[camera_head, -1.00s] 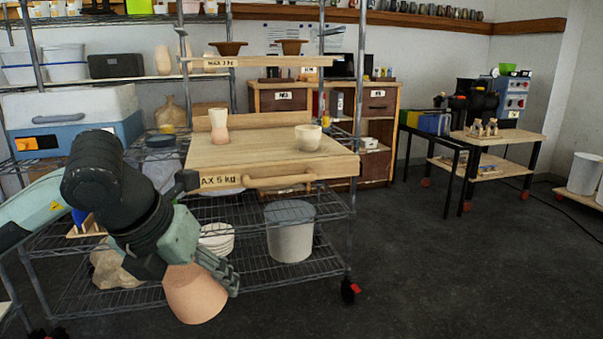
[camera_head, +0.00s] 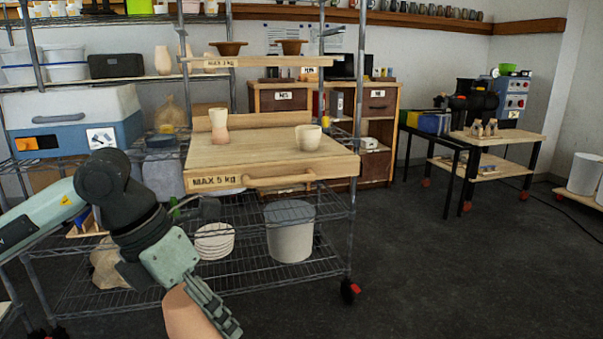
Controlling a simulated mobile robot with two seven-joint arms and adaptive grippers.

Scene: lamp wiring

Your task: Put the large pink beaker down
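The large pink beaker (camera_head: 183,314) is at the bottom of the head view, and its lower part is cut off by the picture edge. My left gripper (camera_head: 205,300) comes in from the left and is shut on the beaker, with fingers along its right side. The fingers hide part of the beaker. The beaker appears in front of the wire rack, and no surface shows under it. My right gripper is not in view.
The wire rack (camera_head: 300,282) has a wooden board (camera_head: 255,160) on top, holding a cream-and-pink vase (camera_head: 218,130) and a cream bowl (camera_head: 308,138). A grey bucket (camera_head: 290,232) and stacked white bowls (camera_head: 214,241) stand on its lower shelf. The floor (camera_head: 450,270) at right is clear.

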